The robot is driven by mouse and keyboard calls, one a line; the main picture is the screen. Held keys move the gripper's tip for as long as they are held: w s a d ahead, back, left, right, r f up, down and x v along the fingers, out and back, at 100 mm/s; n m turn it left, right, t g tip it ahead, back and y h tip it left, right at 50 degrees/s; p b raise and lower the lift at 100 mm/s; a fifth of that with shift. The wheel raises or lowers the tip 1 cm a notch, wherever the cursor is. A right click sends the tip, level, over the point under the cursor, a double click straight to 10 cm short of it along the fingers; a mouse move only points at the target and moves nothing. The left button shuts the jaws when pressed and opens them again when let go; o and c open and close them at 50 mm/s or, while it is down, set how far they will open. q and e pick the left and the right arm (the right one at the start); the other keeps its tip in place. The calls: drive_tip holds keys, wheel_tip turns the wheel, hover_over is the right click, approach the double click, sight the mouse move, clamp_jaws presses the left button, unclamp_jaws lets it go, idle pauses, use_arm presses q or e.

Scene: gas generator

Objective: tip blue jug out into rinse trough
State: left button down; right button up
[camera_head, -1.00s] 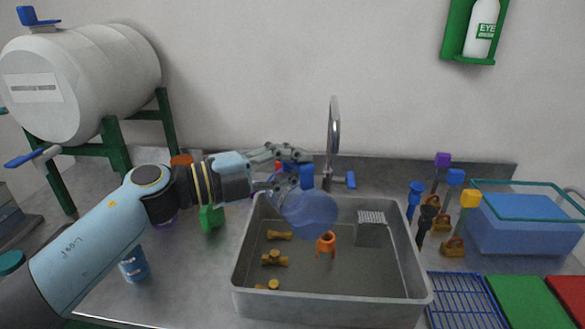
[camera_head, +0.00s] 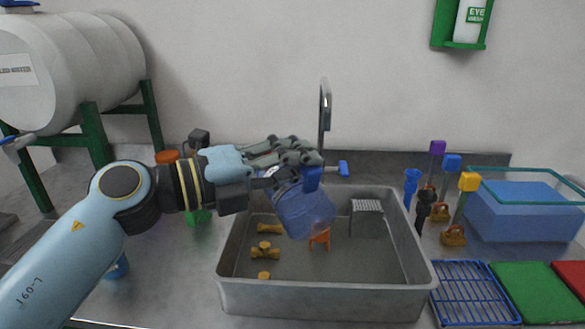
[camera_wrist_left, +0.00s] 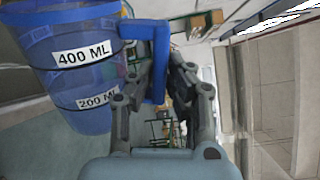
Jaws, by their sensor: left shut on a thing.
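The translucent blue jug (camera_head: 304,212) is tilted over the back left part of the grey rinse trough (camera_head: 325,300) in the head view. My left gripper (camera_head: 308,168) is shut on the jug's handle and holds the jug up off the trough floor. In the left wrist view the jug (camera_wrist_left: 70,75) shows 400 ML and 200 ML labels, and its blue handle (camera_wrist_left: 160,60) lies between the fingers (camera_wrist_left: 158,95). I cannot tell whether liquid is in the jug. My right gripper is not in view.
The trough holds brass fittings (camera_head: 265,250), an orange piece (camera_head: 320,238) and a small grate (camera_head: 367,207). A tap (camera_head: 325,120) stands behind it. A blue rack (camera_head: 470,293), tool handles (camera_head: 424,205) and a blue tank (camera_head: 525,212) are at right.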

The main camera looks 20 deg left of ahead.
sight(311, 203)
use_arm(q)
drive_tip(key=shift+s+d+f+m, duration=0.25)
drive_tip(key=shift+f+m, duration=0.05)
drive_tip(key=shift+f, duration=0.15)
drive_tip(key=shift+s+d+f+m+b, duration=0.4)
drive_tip(key=shift+f+m+b, duration=0.25)
drive_tip(key=shift+m+b, duration=0.1)
drive_tip(key=shift+s+d+f+m+b, duration=0.3)
drive_tip(key=shift+f+m+b, duration=0.35)
drive_tip(key=shift+s+d+f+m+b, duration=0.3)
drive_tip(key=shift+f+m+b, duration=0.3)
drive_tip(key=shift+f+b, duration=0.05)
